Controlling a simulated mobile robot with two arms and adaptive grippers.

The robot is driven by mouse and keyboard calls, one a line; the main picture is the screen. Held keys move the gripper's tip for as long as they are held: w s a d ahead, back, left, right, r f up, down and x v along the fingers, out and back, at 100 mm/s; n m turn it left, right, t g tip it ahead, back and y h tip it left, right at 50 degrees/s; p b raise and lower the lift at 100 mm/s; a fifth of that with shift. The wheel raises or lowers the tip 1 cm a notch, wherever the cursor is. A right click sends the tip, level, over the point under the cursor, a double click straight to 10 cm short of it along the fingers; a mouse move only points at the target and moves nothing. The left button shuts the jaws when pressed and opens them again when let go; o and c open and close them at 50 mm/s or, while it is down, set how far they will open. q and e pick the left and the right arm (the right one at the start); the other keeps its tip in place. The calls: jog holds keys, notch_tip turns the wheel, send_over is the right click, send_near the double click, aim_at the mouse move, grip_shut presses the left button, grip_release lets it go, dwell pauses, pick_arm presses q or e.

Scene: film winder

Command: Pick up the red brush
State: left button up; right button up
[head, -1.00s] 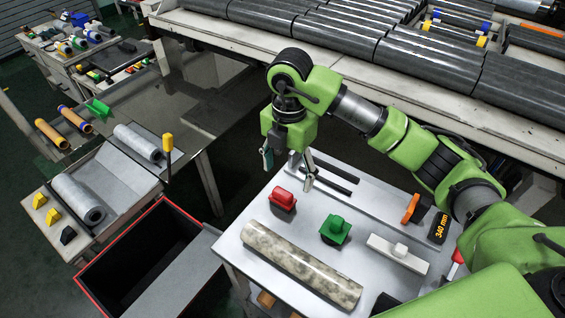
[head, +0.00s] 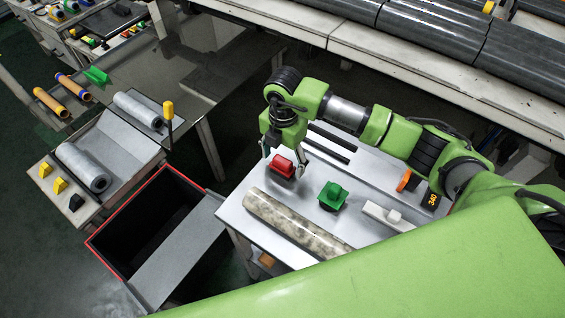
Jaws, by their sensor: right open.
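The red brush (head: 281,168), a red block-shaped handle on a dark base, is on the far left part of the light grey table (head: 237,213). My right gripper (head: 284,159) is open and points down at the brush. One finger shows on either side of the red handle in the picture. I cannot tell whether the fingers touch it or are still above it. My left gripper is not in view.
A green brush (head: 332,196) stands right of the red one. A speckled roll (head: 297,224) lies in front of both. A white block (head: 388,215) and an orange-black device (head: 408,181) are further right. A red-rimmed bin (head: 124,205) stands at left.

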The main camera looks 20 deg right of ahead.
notch_tip(320, 180, down, 3)
jog(key=shift+a+r, duration=0.1)
jog(key=shift+r, duration=0.1)
jog(key=c, duration=1.2)
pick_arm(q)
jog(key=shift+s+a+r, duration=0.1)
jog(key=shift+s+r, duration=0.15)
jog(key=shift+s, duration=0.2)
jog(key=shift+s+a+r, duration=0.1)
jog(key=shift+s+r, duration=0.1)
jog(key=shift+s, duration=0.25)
pick_arm(e)
jog(key=shift+c, duration=0.2)
jog(key=shift+r, duration=0.1)
jog(key=shift+r, duration=0.55)
pick_arm(q)
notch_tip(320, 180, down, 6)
jog(key=b, duration=0.5)
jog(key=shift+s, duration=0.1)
pick_arm(e)
jog(key=s+d+r, duration=0.8)
jog(key=s+r, duration=0.3)
jog(key=shift+d+r, duration=0.3)
jog(key=shift+r, duration=0.05)
